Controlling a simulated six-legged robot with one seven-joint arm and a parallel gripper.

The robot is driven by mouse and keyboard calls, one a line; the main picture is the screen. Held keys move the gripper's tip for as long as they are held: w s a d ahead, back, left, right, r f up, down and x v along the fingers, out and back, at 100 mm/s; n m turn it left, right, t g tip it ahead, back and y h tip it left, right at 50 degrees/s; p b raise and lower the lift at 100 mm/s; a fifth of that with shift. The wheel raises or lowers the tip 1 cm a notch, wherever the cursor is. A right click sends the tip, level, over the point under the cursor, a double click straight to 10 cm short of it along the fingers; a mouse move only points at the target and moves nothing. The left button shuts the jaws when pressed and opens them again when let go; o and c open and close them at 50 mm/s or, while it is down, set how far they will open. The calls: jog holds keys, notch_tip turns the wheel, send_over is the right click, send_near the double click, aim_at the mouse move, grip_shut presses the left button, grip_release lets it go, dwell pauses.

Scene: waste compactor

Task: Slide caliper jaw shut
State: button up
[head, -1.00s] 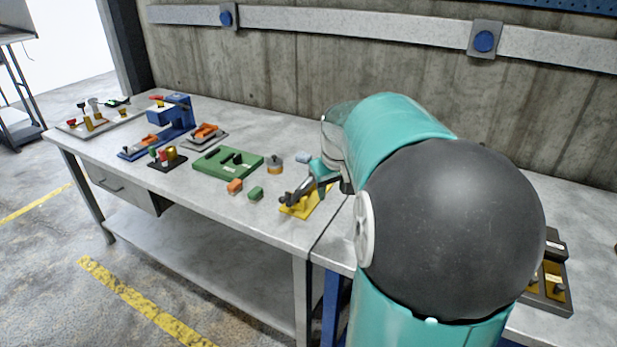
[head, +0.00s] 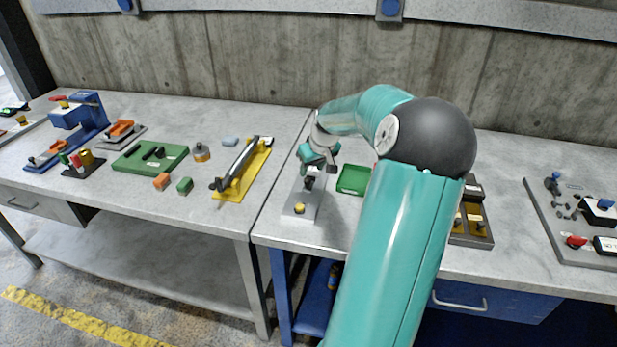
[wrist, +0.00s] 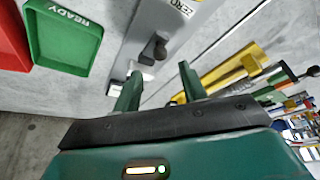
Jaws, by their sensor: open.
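A grey plate fixture (head: 301,207) with a yellow button and a dark knob lies near the left edge of the right bench. In the wrist view the plate (wrist: 184,22) bears a "ZERO" label, a dark knob (wrist: 154,50) and a small white block (wrist: 140,70). It looks like the caliper, but I cannot be sure which part is the sliding jaw. My gripper (head: 318,172) is over the far end of this plate. In the wrist view my gripper (wrist: 158,84) is open, its fingers spread on either side of the white block; contact cannot be told.
A green tray marked "READY" (wrist: 62,32) and a red tray (wrist: 10,40) lie beside the plate. A yellow cradle with a long dark tool (head: 257,172) stands left, across the bench seam. A brown-and-dark holder (head: 470,222) is right of my arm. The concrete wall stands behind.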

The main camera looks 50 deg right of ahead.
aim_at(307, 180)
jog(key=x, duration=0.5)
jog(key=shift+w+f, duration=0.15)
jog(key=shift+f, duration=0.15)
